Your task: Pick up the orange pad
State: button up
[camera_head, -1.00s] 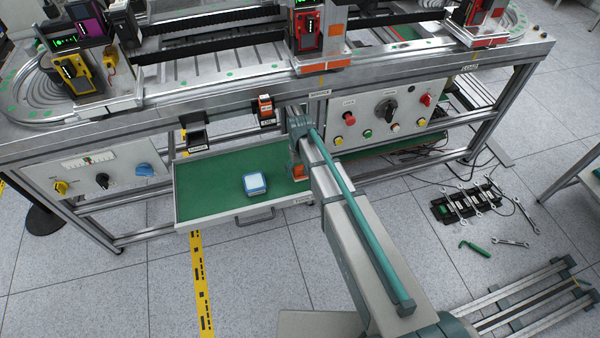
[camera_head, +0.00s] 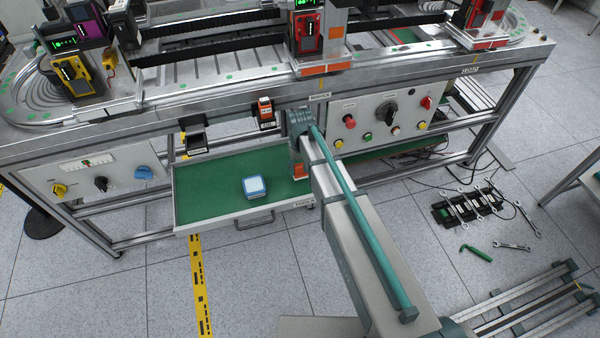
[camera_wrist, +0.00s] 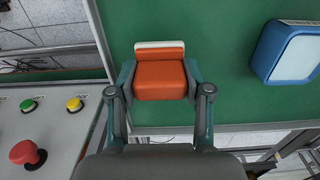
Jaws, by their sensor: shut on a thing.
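The orange pad (camera_wrist: 160,80), a small orange block with a pale strip along its far edge, sits between the two fingers of my gripper (camera_wrist: 161,74) in the wrist view. The fingers touch it on both sides, so my gripper is shut on it. In the head view the orange pad (camera_head: 298,168) shows only in part at the right end of the green-lined drawer (camera_head: 205,190). My arm hides most of the gripper there. The exact height of the pad above the drawer floor is hard to tell.
A blue box with a white top (camera_head: 255,187) lies in the drawer, left of my gripper; it is also in the wrist view (camera_wrist: 290,52). A control panel with a red button (camera_head: 349,121) stands close on the right. The frame's rail (camera_head: 220,115) runs above the drawer.

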jog(key=s+d+r+b, duration=0.2)
jog(key=s+d+r, duration=0.2)
jog(key=s+r, duration=0.6)
jog(key=s, duration=0.3)
jog(key=shift+s, duration=0.2)
